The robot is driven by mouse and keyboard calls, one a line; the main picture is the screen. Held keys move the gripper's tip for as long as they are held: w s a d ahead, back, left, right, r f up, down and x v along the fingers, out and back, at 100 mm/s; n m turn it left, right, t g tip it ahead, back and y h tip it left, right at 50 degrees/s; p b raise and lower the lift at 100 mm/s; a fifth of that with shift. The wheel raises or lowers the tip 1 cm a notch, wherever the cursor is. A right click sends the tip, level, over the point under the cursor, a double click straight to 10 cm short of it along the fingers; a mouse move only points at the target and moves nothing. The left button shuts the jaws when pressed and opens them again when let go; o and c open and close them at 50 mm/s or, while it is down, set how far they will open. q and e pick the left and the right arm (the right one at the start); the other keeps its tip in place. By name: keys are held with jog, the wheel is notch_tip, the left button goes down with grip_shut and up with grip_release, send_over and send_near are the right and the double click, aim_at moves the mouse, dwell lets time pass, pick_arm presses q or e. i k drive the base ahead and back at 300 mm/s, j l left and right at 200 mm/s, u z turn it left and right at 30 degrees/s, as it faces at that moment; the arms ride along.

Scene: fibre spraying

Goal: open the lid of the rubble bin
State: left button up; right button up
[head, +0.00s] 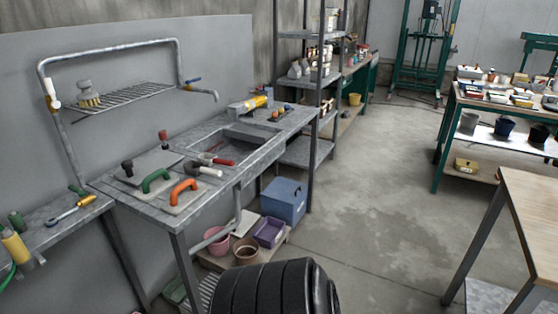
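No thing in the head view is clearly marked as the rubble bin. A blue box (283,202) with a closed flat top stands low beside the right end of the metal sink bench. It may be the rubble bin, but I cannot tell for sure. A small dark and white detail shows on its right side. Neither of my grippers is in view.
The metal sink bench (226,183) holds trowels and floats. A purple crate (270,232), a pink pot (217,240) and a brown pot (246,251) stand below. A wooden table (535,205) is at right. The middle floor (380,190) is clear.

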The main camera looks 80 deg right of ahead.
aim_at(280, 189)
jog(key=z, duration=2.85)
jog(key=i+l+u, duration=0.15)
jog(key=u, duration=0.75)
jog(key=i+l+u, duration=0.2)
jog(key=l, duration=0.2)
jog(key=i+l+u, duration=0.15)
jog(key=l, duration=0.25)
jog(key=i+l+u, duration=0.2)
jog(key=l, duration=0.2)
jog(key=i+l+u, duration=0.2)
jog(key=l, duration=0.25)
jog(key=l+u, duration=0.2)
jog(key=l, duration=0.25)
